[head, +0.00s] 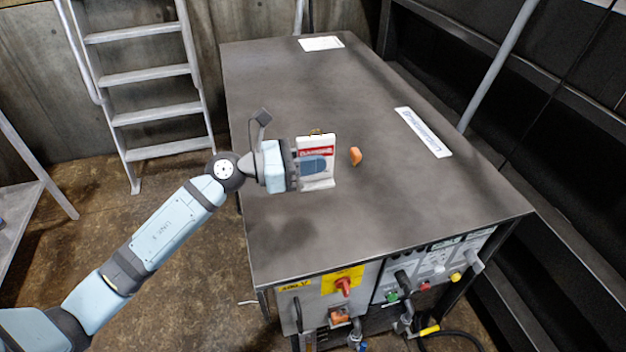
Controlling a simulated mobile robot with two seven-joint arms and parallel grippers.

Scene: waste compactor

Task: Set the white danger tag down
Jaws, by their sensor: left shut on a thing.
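The white danger tag (315,147) has a red band with lettering near its top. It stands roughly upright at the fingers of my left gripper (312,166). The gripper is shut on the tag, and a finger covers part of its face. Tag and gripper are over the left part of the dark metal tabletop (400,205). I cannot tell whether the tag's lower edge touches the surface. My right gripper is not in view.
A small orange object (356,156) lies just right of the tag. White labels lie at the back (321,43) and right (423,132) of the top. The front panel has a red switch (343,285) on yellow. A ladder (150,85) stands behind left. The front tabletop is clear.

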